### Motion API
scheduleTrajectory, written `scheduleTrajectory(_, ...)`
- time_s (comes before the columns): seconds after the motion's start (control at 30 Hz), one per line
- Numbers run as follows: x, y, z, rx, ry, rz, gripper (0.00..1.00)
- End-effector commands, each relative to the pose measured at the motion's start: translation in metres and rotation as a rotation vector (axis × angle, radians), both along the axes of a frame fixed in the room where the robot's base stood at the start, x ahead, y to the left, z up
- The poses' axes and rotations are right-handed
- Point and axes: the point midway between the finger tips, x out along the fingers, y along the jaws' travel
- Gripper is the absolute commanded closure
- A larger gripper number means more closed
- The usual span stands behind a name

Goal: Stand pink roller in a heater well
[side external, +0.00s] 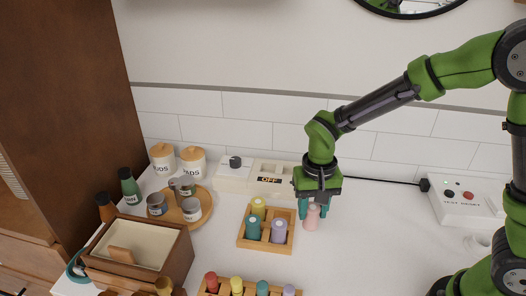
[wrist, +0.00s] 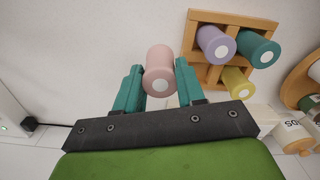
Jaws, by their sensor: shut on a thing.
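The pink roller (side external: 311,217) is upright between the teal fingers of my gripper (side external: 311,208), beside the wooden tray. In the wrist view the pink roller (wrist: 159,72) sits between the two fingers of my gripper (wrist: 160,88), which is shut on it. I cannot tell whether its lower end touches the counter. The heater (side external: 236,174) is a white box against the wall with an "OFF" display and a dark knob. Pale recessed wells (side external: 272,167) show in its top, partly hidden by my gripper.
A wooden compartment tray (side external: 254,246) holds yellow, teal and lavender rollers. A front rack (side external: 222,291) holds several more rollers. Jars and tins stand at left near a wooden box (side external: 135,250). A white outlet box (side external: 464,200) with a black cable is at right.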

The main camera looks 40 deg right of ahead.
Motion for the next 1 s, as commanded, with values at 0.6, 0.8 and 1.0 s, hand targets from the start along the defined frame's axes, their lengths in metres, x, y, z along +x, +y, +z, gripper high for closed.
scheduleTrajectory(0.6,-0.035,-0.058,0.006,-0.006,0.008,-0.105,0.92)
scheduleTrajectory(0.8,0.017,-0.095,0.017,-0.005,0.004,-0.093,0.92)
scheduleTrajectory(1.0,0.040,-0.099,0.028,0.002,0.000,-0.011,0.92)
